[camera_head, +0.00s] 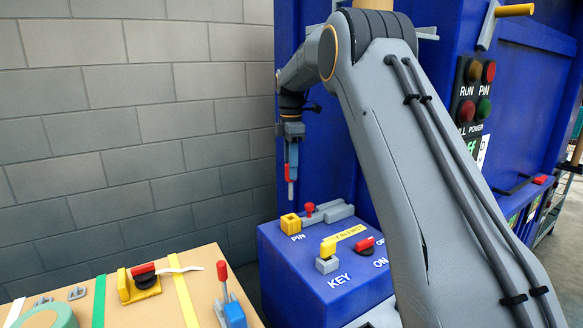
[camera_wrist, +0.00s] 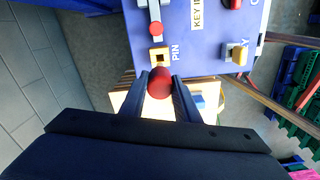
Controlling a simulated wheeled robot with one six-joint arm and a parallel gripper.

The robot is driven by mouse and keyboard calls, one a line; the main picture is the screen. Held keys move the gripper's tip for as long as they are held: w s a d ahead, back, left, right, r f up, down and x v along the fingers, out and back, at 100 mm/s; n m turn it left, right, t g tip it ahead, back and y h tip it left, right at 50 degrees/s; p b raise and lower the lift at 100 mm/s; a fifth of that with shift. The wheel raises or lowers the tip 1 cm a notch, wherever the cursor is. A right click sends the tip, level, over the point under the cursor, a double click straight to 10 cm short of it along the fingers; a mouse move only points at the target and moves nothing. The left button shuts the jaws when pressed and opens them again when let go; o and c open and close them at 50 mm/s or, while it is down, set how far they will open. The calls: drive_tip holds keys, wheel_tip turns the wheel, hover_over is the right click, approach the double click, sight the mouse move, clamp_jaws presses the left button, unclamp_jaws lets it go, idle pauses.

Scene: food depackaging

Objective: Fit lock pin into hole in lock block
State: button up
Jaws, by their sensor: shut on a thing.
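My gripper (camera_head: 291,164) points down and is shut on the red lock pin (camera_head: 290,192), which hangs upright below the fingers. In the wrist view the pin's round red head (camera_wrist: 160,83) sits between the two fingertips (camera_wrist: 161,88); its shaft is hidden there. The yellow lock block (camera_head: 291,223) stands on the blue box by the PIN label, with a dark hole in its top. In the head view the pin is above the block, apart from it. In the wrist view the block (camera_wrist: 159,56) lies just beyond the red head.
The blue box (camera_head: 325,270) also bears a grey bolt with a red knob (camera_head: 310,210), a yellow key in a KEY block (camera_head: 343,240) and a red switch (camera_head: 365,243). A cardboard-coloured table (camera_head: 150,305) with a red-handled clamp (camera_head: 224,275) stands at the lower left.

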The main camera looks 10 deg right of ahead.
sight(291, 183)
drive_tip(key=shift+f+b, duration=1.05)
drive_tip(key=shift+f, duration=1.8)
drive_tip(key=shift+f+b, duration=0.65)
drive_tip(key=shift+f, duration=2.4)
drive_tip(key=o, duration=1.2)
wheel_tip(291, 183, up, 7)
drive_tip(key=b, duration=0.3)
drive_tip(key=shift+r, duration=0.45)
drive_tip(key=shift+a, duration=0.1)
